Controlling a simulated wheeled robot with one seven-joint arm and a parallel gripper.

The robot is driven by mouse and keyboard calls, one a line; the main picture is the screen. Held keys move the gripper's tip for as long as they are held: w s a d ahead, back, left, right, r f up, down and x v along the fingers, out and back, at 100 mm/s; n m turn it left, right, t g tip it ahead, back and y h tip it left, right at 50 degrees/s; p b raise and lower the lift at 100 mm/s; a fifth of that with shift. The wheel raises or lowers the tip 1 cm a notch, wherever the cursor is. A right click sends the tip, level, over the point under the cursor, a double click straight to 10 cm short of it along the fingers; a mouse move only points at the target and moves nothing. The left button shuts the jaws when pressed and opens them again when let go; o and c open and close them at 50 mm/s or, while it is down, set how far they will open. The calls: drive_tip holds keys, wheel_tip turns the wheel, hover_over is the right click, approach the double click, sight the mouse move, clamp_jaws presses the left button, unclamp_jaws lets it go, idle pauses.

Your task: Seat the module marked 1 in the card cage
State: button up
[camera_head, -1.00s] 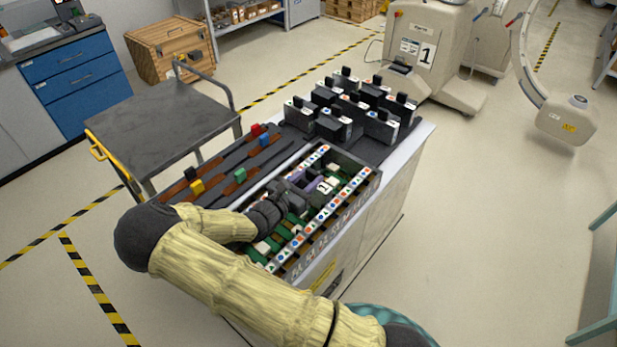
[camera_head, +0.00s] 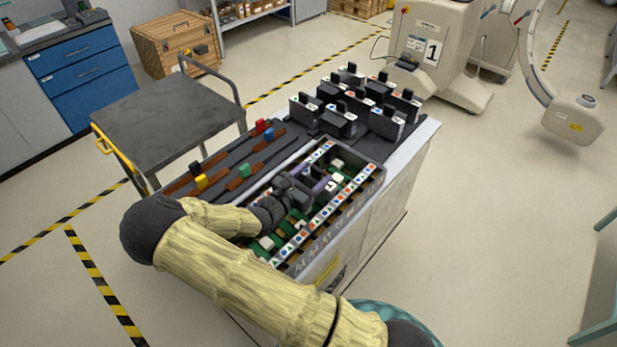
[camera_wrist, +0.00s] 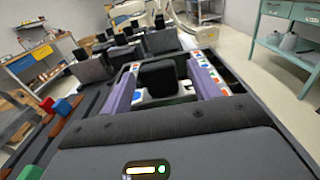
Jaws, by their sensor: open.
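The card cage (camera_head: 372,186) is the long open tray on the near side of the cart top, with green boards inside and colored-symbol strips along its rails. The module marked 1 (camera_head: 333,184) is inside the cage's outline toward its right half, its white marked face showing. How deep it sits is unclear. My gripper (camera_head: 320,181) is over the cage at the module. In the wrist view my open gripper (camera_wrist: 163,86) has purple fingers on either side of a dark block-shaped handle (camera_wrist: 160,77), with gaps visible. The module's lower part is hidden.
Several black-and-white modules (camera_head: 340,122) stand at the cart's far end. Red, blue, yellow and green blocks (camera_head: 244,170) sit on brown-and-black strips left of the cage. A grey trolley (camera_head: 165,118) stands left of the cart. The floor right of the cart is clear.

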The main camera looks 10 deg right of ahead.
drive_tip(key=b+v, duration=0.2)
drive_tip(key=v, duration=1.5)
drive_tip(key=shift+s+f, duration=0.1)
drive_tip(key=s+d+r+m+g+y+p, duration=0.1)
drive_tip(key=s+d+m+g+y+p, duration=0.1)
drive_tip(key=s+d+m+g+y, duration=0.75)
drive_tip(key=s+d+r+m+t+y+p, duration=0.1)
drive_tip(key=d+r+m+y+p, duration=0.2)
drive_tip(key=r+m, duration=0.8)
drive_tip(key=d+m+y, duration=0.1)
drive_tip(key=m+y, duration=0.1)
drive_tip(key=m, duration=0.2)
drive_tip(key=shift+d+r+m+t, duration=0.25)
drive_tip(key=shift+r+m+t, duration=0.05)
drive_tip(key=shift+m+t, duration=0.05)
